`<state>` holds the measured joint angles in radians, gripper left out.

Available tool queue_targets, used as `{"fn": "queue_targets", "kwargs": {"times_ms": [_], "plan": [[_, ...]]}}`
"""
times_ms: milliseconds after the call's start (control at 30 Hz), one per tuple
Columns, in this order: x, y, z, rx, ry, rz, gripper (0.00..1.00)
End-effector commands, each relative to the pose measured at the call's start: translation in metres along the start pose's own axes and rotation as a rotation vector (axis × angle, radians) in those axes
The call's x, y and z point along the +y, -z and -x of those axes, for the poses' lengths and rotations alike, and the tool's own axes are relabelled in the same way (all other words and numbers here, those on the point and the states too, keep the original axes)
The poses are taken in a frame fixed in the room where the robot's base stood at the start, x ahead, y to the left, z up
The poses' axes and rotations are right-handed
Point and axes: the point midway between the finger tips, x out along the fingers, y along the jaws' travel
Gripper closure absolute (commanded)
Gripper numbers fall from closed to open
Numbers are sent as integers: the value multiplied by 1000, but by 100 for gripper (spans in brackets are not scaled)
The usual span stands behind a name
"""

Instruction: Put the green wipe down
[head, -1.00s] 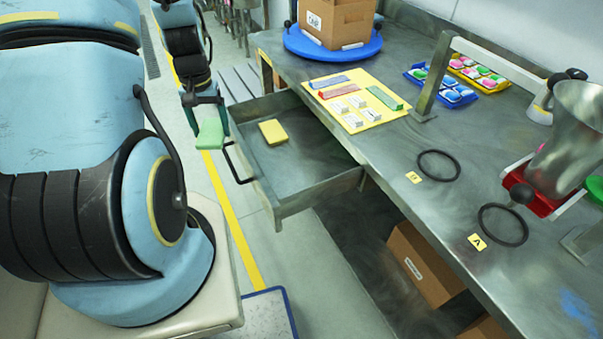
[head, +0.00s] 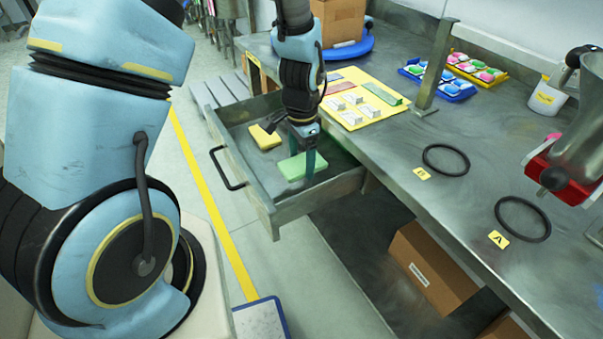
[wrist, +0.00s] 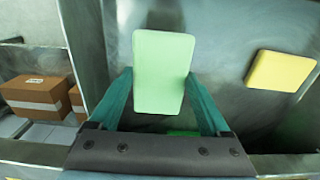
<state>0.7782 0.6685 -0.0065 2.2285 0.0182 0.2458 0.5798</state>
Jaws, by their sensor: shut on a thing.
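The green wipe (head: 300,166) is a flat pale green pad in the head view, over the open drawer (head: 252,176). My gripper (head: 305,160) points down into the drawer and is shut on the wipe. In the wrist view the green wipe (wrist: 161,72) sits between the two teal fingers of my gripper (wrist: 160,92). Whether the wipe touches the drawer floor I cannot tell. A yellow wipe (head: 265,137) lies in the drawer to the left of it, and it also shows in the wrist view (wrist: 280,71).
The bench (head: 400,148) is right of the drawer, with a yellow sheet of small blocks (head: 352,115) near it. Black rings (head: 446,159) lie on the bench. A cardboard box (head: 432,265) stands below. The drawer's front right floor looks clear.

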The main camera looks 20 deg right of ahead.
Motion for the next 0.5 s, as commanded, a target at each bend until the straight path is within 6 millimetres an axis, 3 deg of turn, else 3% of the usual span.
{"fn": "queue_targets", "kwargs": {"times_ms": [333, 500], "plan": [[0, 0, -39, -1, -1, 2, 89], [0, 0, -47, 1, 0, 1, 89]]}}
